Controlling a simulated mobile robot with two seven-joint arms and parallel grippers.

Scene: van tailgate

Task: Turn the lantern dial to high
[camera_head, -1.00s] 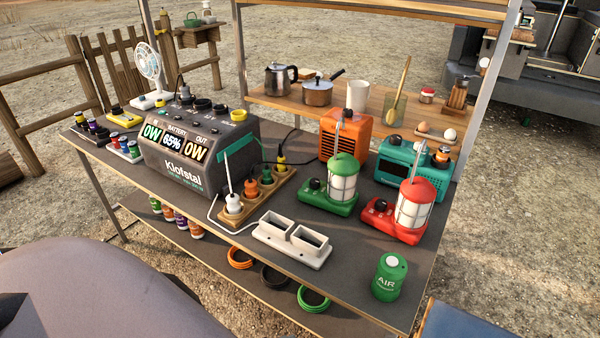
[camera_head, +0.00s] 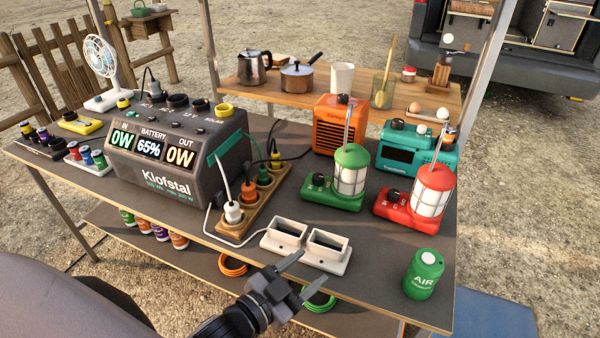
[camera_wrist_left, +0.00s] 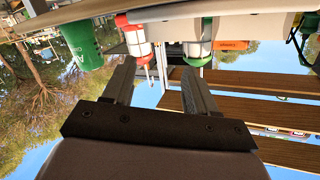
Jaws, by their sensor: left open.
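Two lanterns stand on the table's right half. The green lantern (camera_head: 350,172) has a black dial (camera_head: 318,180) on the left of its base. The red lantern (camera_head: 431,192) has a black dial (camera_head: 392,195) on the left of its base. The dial settings are too small to read. My left gripper (camera_head: 296,275) is open and empty at the table's front edge, in front of the white double socket tray and well short of both lanterns. The left wrist view appears upside down and shows the red lantern (camera_wrist_left: 138,42) and green lantern (camera_wrist_left: 198,50) beyond the open fingers. My right gripper is not visible.
A grey power station (camera_head: 170,150) stands at left, with a wooden plug rack (camera_head: 238,232) beside it. The white double tray (camera_head: 322,262) lies between my gripper and the lanterns. A green air canister (camera_head: 423,275) stands at the front right. An orange heater (camera_head: 335,125) and teal radio (camera_head: 412,148) stand behind.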

